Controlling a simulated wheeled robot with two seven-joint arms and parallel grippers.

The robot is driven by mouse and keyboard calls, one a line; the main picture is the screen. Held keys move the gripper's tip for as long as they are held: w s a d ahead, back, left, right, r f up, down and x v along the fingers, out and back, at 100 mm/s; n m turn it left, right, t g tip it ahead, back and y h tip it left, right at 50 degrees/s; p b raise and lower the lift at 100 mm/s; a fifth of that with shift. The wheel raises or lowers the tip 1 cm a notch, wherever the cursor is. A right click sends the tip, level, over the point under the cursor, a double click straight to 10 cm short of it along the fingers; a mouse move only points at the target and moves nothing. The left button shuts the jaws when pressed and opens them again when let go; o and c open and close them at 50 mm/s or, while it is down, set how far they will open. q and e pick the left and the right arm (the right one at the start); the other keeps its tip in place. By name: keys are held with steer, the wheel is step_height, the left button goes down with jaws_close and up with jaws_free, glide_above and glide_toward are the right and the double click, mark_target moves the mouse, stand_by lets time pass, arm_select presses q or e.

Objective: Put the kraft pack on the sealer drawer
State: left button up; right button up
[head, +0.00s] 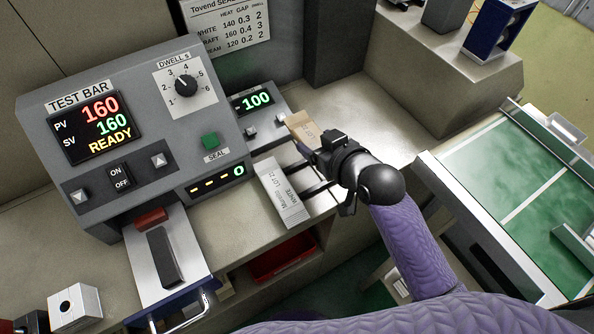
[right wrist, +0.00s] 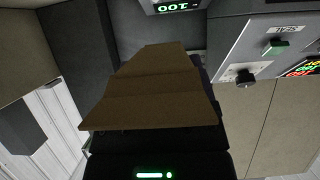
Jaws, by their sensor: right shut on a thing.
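The brown kraft pack (head: 301,127) is at the tip of my right gripper (head: 308,148), above the bench behind the white pack. In the right wrist view the kraft pack (right wrist: 152,85) fills the middle, held flat in front of the dark jaws. My right gripper is shut on it; the jaws' contact is partly hidden. The sealer drawer (head: 190,245) sticks out from under the test bar machine at the lower left, with a dark bar on its pale plate and a metal handle at its front. My left gripper is not in view.
A white pack (head: 281,192) lies on the bench below my right gripper. The test bar machine (head: 140,130) stands left and reads READY. A red bin (head: 281,257) sits under the bench edge. A white block (head: 75,307) stands left of the drawer. A green-topped table (head: 510,165) is at right.

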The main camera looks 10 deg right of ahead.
mark_target(316, 179)
step_height(316, 179, down, 9)
steer(key=b, duration=0.3)
steer(key=shift+d+b, duration=0.1)
steer(key=shift+b, duration=0.2)
steer(key=shift+r, duration=0.1)
steer(key=o, duration=1.1)
